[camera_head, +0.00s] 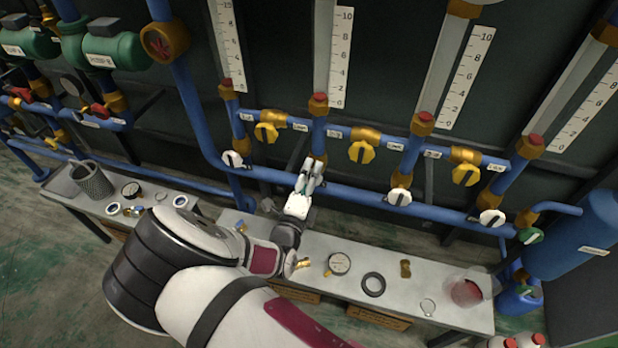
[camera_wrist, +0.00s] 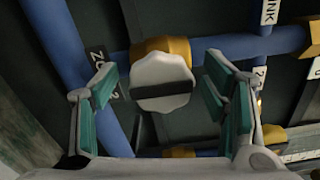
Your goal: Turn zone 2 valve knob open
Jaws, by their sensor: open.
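The zone 2 valve knob (camera_wrist: 163,84) is a white, scalloped disc with a dark bar across its face. The bar lies nearly level in the wrist view, roughly along the blue pipe (camera_wrist: 285,42). A brass valve body (camera_wrist: 168,47) sits behind the knob. A partly hidden label (camera_wrist: 103,76) with "ZO" and "2" is to its left. My gripper (camera_head: 311,172) is open at the blue piping and hides this knob in the head view. In the wrist view the knob appears between my open fingers (camera_wrist: 160,74), with a gap on each side.
Other white knobs (camera_head: 232,159) (camera_head: 399,197) (camera_head: 492,217) sit along the same pipework. Yellow knobs (camera_head: 361,152) are on the upper pipe. The bench (camera_head: 320,246) below holds a gauge (camera_head: 339,263), a black ring (camera_head: 373,284) and a reddish container (camera_head: 466,293).

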